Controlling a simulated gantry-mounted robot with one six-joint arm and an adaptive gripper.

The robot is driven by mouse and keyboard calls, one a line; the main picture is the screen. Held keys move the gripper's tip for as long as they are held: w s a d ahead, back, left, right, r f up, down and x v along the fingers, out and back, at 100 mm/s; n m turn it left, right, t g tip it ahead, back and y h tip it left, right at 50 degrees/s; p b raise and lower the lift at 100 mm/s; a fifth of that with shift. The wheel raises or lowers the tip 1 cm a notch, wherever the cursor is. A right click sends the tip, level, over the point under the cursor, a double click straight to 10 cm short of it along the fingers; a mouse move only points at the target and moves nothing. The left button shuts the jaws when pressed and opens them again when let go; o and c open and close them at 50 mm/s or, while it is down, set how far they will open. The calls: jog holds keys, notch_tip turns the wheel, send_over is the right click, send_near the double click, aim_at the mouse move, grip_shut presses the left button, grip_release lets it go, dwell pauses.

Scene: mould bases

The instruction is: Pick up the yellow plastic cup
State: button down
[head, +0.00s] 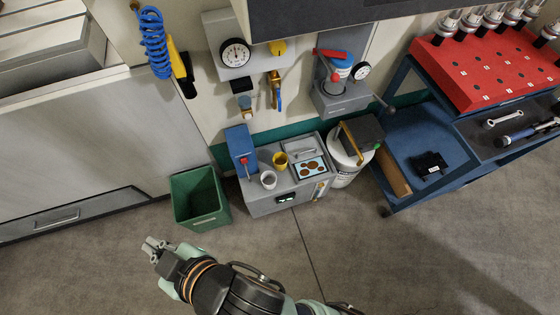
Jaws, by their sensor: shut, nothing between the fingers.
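My gripper (152,246) is at the lower left of the head view, over the floor in front of the green bin. It is shut and empty. It is well apart from the yellow cup, which lies up and to the right of it. The cup's base is partly hidden by its own wall from this high angle.
A blue device (240,150) stands at the cabinet's left rear. A green bin (200,198) stands left of the cabinet, and a white drum (348,160) stands right. The floor in front is clear.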

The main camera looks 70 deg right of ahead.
dwell(0.3)
jog(key=shift+c, duration=1)
grip_release()
jog(key=shift+a, duration=0.1)
